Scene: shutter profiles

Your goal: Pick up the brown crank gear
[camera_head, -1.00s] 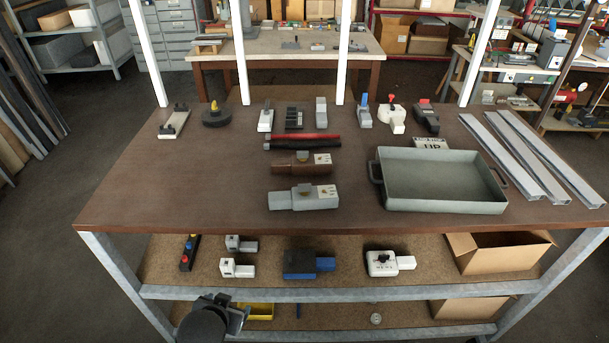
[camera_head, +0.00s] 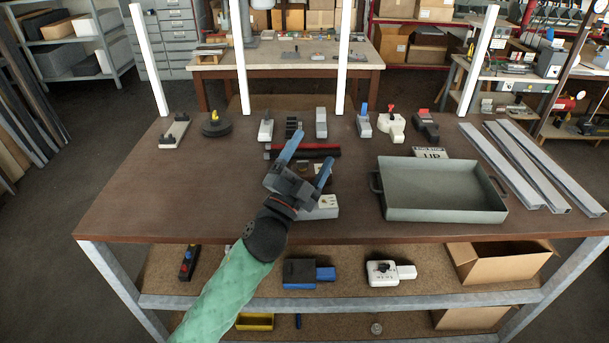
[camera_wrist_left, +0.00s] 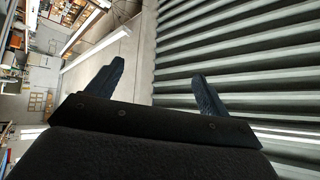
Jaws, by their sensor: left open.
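The brown crank gear (camera_head: 309,170) lies on the brown table top. In the head view it is mostly hidden behind my left gripper. A grey crank gear (camera_head: 322,208) lies nearer the front edge, also partly covered. My left gripper (camera_head: 313,147) is open, its blue fingers apart over the region of the brown gear. I cannot tell its height above it. In the left wrist view the open fingers (camera_wrist_left: 158,76) have nothing between them, and no gear shows. My right gripper is not in view.
A grey tray (camera_head: 440,212) stands to the right, with metal profiles (camera_head: 530,165) beyond it. Red and black bars (camera_head: 330,150) lie just behind the brown gear. Several small devices line the back. The table's left part is clear.

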